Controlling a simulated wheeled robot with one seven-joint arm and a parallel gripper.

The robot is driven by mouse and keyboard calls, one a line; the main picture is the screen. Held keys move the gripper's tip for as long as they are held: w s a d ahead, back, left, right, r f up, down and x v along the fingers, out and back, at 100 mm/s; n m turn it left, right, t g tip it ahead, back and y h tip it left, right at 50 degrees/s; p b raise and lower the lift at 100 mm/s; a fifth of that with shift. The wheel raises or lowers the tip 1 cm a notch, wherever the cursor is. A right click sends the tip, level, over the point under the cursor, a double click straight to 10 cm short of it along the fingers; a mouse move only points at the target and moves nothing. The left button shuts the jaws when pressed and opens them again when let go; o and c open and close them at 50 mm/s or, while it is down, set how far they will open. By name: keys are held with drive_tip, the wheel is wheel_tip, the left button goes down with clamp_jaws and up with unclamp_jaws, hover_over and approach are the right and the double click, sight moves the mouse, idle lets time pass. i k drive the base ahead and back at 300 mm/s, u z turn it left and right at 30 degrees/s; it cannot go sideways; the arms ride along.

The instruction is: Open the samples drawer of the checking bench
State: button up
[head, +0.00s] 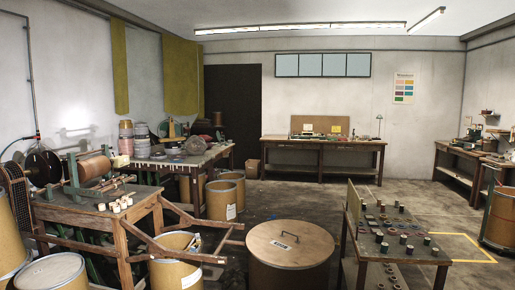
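My gripper is not in view. No bench in the head view carries a label that I can read, so I cannot tell for sure which is the checking bench. A long wooden bench (322,143) stands against the back wall, with a pinboard (318,124), small items and a lamp (379,125) on it. More wooden benches (458,151) stand along the right wall. At this distance I cannot make out a samples drawer or its handle on any of them. No drawer is visibly pulled out.
A lidded drum (290,248) stands in front at the middle. A low table (402,238) with several spools is right of it. A winding machine (100,195) and open drums (222,200) fill the left. Floor (290,198) is clear before the back bench.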

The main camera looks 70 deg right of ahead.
sight(282, 145)
drive_tip(key=z, duration=4.2)
drive_tip(key=i, duration=5.65)
drive_tip(key=u, duration=0.8)
